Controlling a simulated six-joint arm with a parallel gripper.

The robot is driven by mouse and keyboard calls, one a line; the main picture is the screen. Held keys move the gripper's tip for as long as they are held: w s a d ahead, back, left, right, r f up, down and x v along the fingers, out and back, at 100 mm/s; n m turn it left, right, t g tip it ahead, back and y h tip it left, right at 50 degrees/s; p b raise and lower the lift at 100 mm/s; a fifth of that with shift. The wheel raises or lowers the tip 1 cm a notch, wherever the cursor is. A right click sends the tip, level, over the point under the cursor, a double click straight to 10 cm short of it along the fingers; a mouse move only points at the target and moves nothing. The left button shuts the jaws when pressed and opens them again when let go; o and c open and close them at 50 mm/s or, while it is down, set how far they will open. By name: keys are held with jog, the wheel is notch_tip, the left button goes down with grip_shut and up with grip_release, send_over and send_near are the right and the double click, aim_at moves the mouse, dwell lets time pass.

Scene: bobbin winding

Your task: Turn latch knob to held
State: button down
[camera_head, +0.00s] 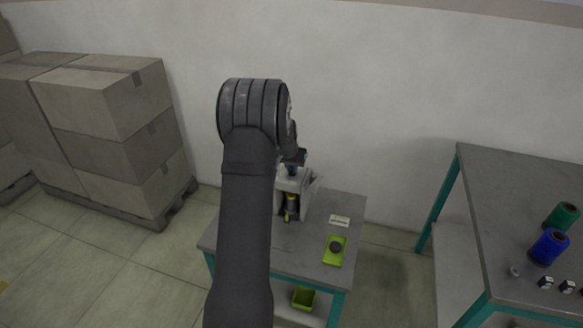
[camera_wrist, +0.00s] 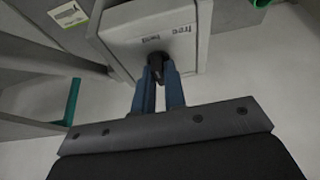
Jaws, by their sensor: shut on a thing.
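The latch knob (camera_wrist: 155,68) is a small dark knob on the light grey top face of the winding machine (camera_wrist: 118,26). In the wrist view my gripper (camera_wrist: 160,76) has its two blue fingers shut on the knob. Printed words beside the knob seem to read "free" and "held". The knob's exact pointing direction is hard to tell because the fingers cover part of it. In the head view the machine (camera_head: 306,200) stands on the small table, and my arm hides part of it.
The small table (camera_head: 285,262) also holds a green tray (camera_head: 327,261) with a dark round piece and a white label card (camera_head: 340,221). A green bin (camera_head: 303,298) sits on the shelf below. A second table (camera_head: 510,215) at right holds green and blue spools. Stacked boxes (camera_head: 110,130) stand at left.

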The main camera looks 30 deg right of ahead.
dwell(0.4)
jog(key=c, duration=1.5)
grip_release()
jog(key=v, duration=1.7)
jog(key=shift+s+r, duration=0.1)
jog(key=shift+r, duration=0.15)
jog(key=shift+f, duration=0.1)
jog(key=x, duration=1.7)
jog(key=shift+f, duration=0.15)
